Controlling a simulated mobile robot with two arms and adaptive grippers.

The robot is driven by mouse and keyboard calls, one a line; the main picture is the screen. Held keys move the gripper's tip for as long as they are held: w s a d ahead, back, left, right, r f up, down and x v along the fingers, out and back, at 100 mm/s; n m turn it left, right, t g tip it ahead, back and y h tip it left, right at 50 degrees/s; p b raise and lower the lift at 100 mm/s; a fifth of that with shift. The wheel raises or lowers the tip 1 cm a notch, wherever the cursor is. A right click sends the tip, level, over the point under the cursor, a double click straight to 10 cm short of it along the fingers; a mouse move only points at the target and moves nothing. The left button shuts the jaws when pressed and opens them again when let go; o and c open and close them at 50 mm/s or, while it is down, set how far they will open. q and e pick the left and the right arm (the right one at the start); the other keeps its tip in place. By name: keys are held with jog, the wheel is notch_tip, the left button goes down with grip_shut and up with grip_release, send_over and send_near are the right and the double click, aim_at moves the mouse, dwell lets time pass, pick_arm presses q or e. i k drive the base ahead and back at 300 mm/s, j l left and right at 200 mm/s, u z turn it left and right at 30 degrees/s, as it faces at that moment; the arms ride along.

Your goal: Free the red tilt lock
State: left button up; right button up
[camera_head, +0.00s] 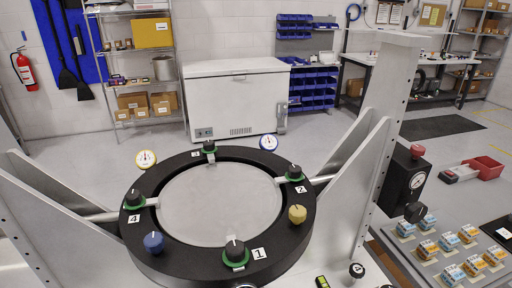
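A red knob (417,151) sits on top of a black box (404,181) fixed to the right upright of the mirror fixture; it is the only red knob in view, and I cannot tell for sure that it is the tilt lock. The round grey mirror plate (220,203) lies in a thick black ring (303,215) between the metal uprights. Neither of my grippers is in view.
A tray of small terminal blocks (453,272) is lower right. A red bin (483,168) lies behind on the floor.

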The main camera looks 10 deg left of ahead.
aim_at(417, 150)
jog(key=l+u, duration=0.2)
jog(key=u, duration=0.15)
jog(key=k+l+u, duration=0.15)
jog(key=u, duration=0.25)
jog(key=z, duration=1.4)
